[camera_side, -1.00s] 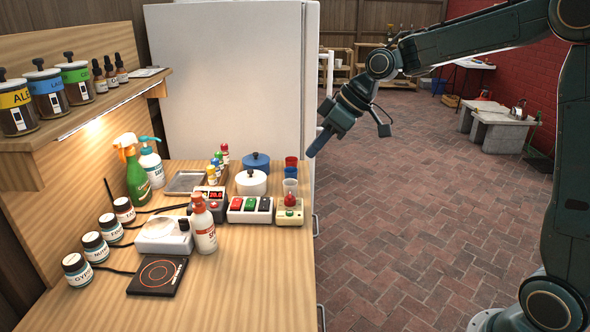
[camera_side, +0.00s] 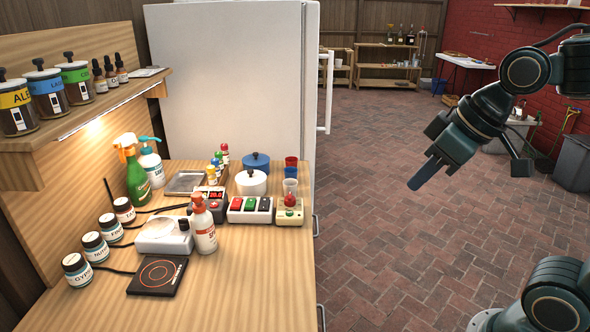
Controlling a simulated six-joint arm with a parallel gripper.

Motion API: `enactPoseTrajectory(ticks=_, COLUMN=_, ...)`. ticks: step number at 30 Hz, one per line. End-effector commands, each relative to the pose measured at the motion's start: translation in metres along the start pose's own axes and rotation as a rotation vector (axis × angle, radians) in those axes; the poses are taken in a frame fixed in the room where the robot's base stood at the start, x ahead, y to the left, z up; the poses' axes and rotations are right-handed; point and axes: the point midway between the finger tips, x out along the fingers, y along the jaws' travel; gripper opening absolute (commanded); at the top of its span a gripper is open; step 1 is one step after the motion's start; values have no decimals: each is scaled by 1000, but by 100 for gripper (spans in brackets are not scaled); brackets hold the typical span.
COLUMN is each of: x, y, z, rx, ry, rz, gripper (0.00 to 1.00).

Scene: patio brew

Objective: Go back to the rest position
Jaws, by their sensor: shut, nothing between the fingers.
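My gripper (camera_side: 424,177) is at the right of the view, over the brick floor and well clear of the workbench. Its dark blue fingers are together and point down and to the left, with nothing between them. The arm is folded back toward its base at the right edge.
The wooden workbench (camera_side: 245,290) at the left holds a hot plate (camera_side: 157,276), a white spray bottle with a red top (camera_side: 204,232), a button box (camera_side: 250,209), a white pot (camera_side: 251,183) and several small jars. A white fridge (camera_side: 230,80) stands behind. The brick floor (camera_side: 375,240) between bench and arm is clear.

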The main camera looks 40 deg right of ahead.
Motion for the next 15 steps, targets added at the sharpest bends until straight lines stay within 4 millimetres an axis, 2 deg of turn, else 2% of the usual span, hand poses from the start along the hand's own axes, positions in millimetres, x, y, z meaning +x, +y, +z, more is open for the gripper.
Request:
enactPoseTrajectory(ticks=3, x=-6, y=1, z=26, rx=44, ry=2, rz=24, gripper=0)
enactPoseTrajectory(ticks=7, x=-8, y=2, z=45, rx=83, ry=1, rz=42, gripper=0)
enactPoseTrajectory(ticks=15, x=-9, y=4, z=59, rx=114, ry=-1, rz=56, gripper=0)
